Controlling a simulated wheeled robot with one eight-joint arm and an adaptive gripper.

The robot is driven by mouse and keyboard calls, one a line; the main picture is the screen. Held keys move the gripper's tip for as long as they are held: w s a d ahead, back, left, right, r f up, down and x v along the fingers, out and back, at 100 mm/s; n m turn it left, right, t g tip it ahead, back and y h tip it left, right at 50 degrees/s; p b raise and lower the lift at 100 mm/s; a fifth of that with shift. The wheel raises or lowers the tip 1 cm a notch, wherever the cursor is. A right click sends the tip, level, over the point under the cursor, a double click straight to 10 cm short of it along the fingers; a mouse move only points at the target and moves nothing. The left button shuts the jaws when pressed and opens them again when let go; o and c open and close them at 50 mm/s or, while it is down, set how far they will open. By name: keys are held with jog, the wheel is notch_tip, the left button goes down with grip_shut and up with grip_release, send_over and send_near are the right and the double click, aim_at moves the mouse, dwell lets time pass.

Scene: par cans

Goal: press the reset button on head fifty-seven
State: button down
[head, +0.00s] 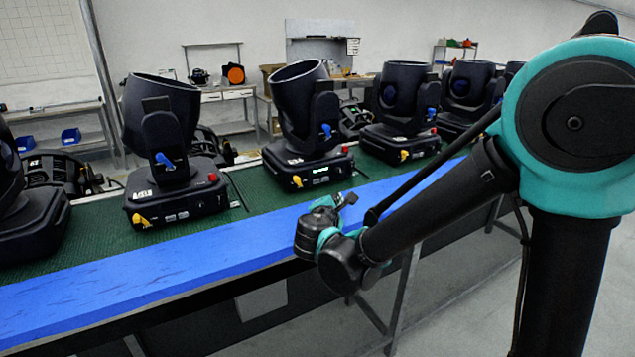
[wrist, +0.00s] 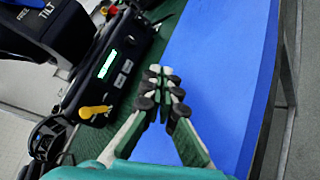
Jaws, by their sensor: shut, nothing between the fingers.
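Several black moving heads stand in a row on a green mat. The middle head (head: 302,92) has a lit green display (head: 320,169), a yellow lever (head: 297,182), a blue lever (head: 326,130) and a red knob (head: 344,149). Its white number label (head: 295,161) is too small to read surely. My gripper (head: 348,199) is in front of this head's base, over the blue strip, apart from it. In the wrist view its fingers (wrist: 165,76) are together and empty. There a base shows a green display (wrist: 107,64), small buttons (wrist: 122,74) and a yellow lever (wrist: 95,112). I cannot tell which button is reset.
Another head (head: 160,115) stands to the left, and another (head: 400,92) to the right. The blue strip (head: 150,282) along the bench front is clear. Cables lie between and behind the heads. Shelves and benches (head: 225,94) line the back wall.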

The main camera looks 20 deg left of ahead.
jog(key=shift+w+a, duration=1.45)
jog(key=shift+a, duration=0.25)
jog(key=shift+w+a, duration=1.4)
jog(key=shift+a, duration=0.25)
jog(key=shift+w+a, duration=0.25)
jog(key=shift+a, duration=0.05)
jog(key=shift+w+a, duration=0.25)
jog(key=shift+a, duration=0.05)
jog(key=shift+s+d, duration=0.5)
jog(key=shift+d, duration=0.1)
jog(key=shift+s+d, duration=1.65)
jog(key=shift+d, duration=0.3)
